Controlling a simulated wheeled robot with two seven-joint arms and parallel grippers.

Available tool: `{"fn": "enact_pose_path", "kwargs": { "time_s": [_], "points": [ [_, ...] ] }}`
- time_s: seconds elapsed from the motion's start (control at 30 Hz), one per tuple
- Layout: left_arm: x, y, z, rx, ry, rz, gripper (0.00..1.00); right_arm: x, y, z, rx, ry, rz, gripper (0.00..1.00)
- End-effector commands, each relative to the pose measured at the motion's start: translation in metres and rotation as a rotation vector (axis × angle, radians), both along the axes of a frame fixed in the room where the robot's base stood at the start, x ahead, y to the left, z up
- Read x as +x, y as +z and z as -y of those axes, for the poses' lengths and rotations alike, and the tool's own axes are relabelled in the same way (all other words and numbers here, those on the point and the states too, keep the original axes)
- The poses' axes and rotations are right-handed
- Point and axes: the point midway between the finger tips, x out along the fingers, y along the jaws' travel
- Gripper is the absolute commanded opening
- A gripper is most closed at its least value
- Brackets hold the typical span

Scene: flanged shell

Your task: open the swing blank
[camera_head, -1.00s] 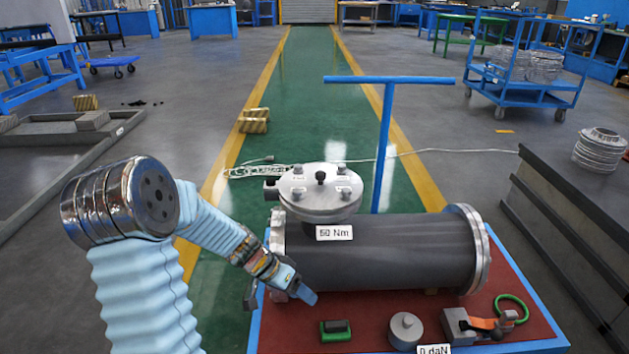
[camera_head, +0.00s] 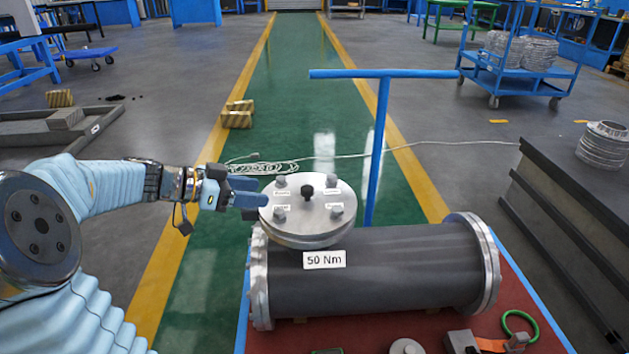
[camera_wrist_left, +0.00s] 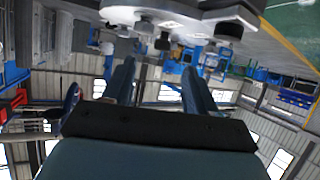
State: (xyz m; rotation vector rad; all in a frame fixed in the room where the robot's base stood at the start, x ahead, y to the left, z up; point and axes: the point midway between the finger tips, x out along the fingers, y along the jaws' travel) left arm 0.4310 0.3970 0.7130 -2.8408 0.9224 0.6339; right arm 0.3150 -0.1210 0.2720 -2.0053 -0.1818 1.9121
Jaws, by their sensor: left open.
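The swing blank (camera_head: 310,225) is a round metal cover with several bolts and a dark central knob, on top of the dark cylindrical shell (camera_head: 375,265). It looks closed over the shell's nozzle, which it mostly hides. A "50 Nm" label (camera_head: 324,259) shows at its front. My left gripper (camera_head: 257,192) is open and empty at the blank's left edge, fingers pointing right; I cannot tell whether they touch it. In the left wrist view the open fingers (camera_wrist_left: 158,67) have nothing between them, and the blank's metal (camera_wrist_left: 205,12) shows upside down at the top.
A blue T-shaped handle (camera_head: 378,150) rises behind the shell. The red cart top (camera_head: 535,335) carries a green ring (camera_head: 520,323), an orange-strapped clamp and a small grey disc near the front. A dark block stack (camera_head: 565,225) stands to the right.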

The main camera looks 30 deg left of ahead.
Motion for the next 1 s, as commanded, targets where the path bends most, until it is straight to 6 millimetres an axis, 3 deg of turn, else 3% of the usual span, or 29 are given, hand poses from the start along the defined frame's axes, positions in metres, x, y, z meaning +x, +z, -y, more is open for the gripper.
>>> {"fn": "enact_pose_path", "kwargs": {
  "time_s": [0.17, 0.7, 1.0],
  "points": [
    [0.000, 0.012, 0.000, 0.016, -0.011, 0.053, 0.57, 0.000, 0.000, 0.000, 0.000, 0.000, 0.000, 0.43],
    [0.081, -0.029, 0.059, 0.015, -0.011, 0.049, 0.57, -0.002, 0.013, -0.004, 0.006, 0.007, -0.004, 0.43],
    [0.099, -0.039, 0.072, 0.016, -0.009, 0.051, 0.57, -0.002, 0.014, -0.005, 0.008, 0.009, -0.004, 0.43]
  ]
}}
